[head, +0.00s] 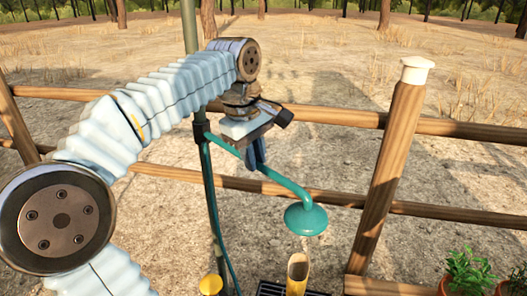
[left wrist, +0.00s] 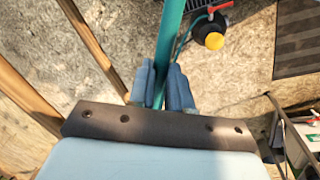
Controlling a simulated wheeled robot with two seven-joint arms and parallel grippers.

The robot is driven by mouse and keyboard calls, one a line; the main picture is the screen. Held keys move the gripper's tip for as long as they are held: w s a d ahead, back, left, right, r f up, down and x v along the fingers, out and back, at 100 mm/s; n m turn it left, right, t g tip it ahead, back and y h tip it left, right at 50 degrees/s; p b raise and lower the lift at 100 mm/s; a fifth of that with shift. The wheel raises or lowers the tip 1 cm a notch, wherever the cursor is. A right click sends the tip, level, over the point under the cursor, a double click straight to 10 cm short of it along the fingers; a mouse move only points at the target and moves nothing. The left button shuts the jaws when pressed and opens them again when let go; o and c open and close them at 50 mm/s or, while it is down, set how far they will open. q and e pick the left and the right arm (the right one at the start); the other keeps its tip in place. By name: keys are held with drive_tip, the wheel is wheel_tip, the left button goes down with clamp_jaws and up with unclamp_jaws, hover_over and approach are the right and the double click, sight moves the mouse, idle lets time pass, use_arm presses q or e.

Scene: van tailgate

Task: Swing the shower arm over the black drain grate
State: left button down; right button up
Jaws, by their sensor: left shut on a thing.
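The teal shower arm (head: 285,184) reaches out from a green upright pole (head: 190,25) and slopes down to a round teal shower head (head: 306,219). My left gripper (head: 257,158) is shut on the arm, between the pole and the head. In the left wrist view the blue fingers (left wrist: 163,88) sit on both sides of the arm (left wrist: 171,35). The black drain grate (head: 268,288) shows only in part at the bottom edge of the head view. The shower head hangs above and somewhat right of its visible part. My right gripper is not in view.
A bamboo spout (head: 297,274) stands by the grate, under the shower head. A yellow knob (head: 210,284) is left of it. A wooden fence post (head: 390,170) with a white cap stands at right. Potted plants (head: 468,272) are at bottom right.

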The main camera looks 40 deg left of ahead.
use_arm(q)
drive_tip(key=shift+s, duration=0.4)
drive_tip(key=c, duration=1.1)
unclamp_jaws()
drive_tip(key=shift+o, duration=0.2)
wheel_tip(320, 180, up, 14)
drive_tip(key=s+p, duration=0.2)
drive_tip(key=p, duration=0.1)
drive_tip(key=shift+s+a+f, duration=0.2)
drive_tip(key=shift+s, duration=0.15)
